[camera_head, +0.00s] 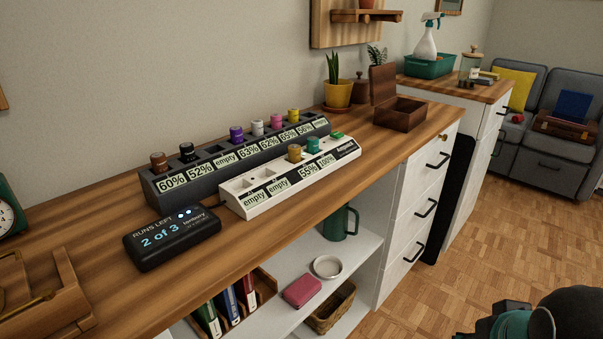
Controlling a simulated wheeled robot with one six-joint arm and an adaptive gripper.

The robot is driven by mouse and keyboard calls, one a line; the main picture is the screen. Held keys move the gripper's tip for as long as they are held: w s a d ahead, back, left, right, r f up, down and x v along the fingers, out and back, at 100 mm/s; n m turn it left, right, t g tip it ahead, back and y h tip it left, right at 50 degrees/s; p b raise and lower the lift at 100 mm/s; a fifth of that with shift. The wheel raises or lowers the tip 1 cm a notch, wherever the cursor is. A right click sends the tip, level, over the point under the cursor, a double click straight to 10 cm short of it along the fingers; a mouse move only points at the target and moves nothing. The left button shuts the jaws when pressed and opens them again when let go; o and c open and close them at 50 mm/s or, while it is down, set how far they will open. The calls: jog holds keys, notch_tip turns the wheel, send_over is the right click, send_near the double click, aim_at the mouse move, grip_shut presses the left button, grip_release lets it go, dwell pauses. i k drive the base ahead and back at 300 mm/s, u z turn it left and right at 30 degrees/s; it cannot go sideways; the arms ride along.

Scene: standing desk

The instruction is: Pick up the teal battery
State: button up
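The teal battery (316,150) stands upright in the white rack (238,206) on the wooden desk, behind the label that reads 100%. An orange-tan battery (294,153) stands just left of it, behind the 55% label. The two rack slots further left are labelled empty. Part of my arm, dark with teal and a pale ring, shows at the bottom right corner, well away from the rack. I cannot make out the gripper fingers there.
Behind stands a dark rack (160,200) with several batteries. A black display (172,240) reading "2 of 3" lies left of the white rack. A wooden box (398,114) with its lid up and a potted plant (338,94) stand beyond. Desk in front of the white rack is clear.

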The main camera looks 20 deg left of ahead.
aim_at(312, 142)
jog(key=k, duration=0.35)
jog(key=u, duration=0.9)
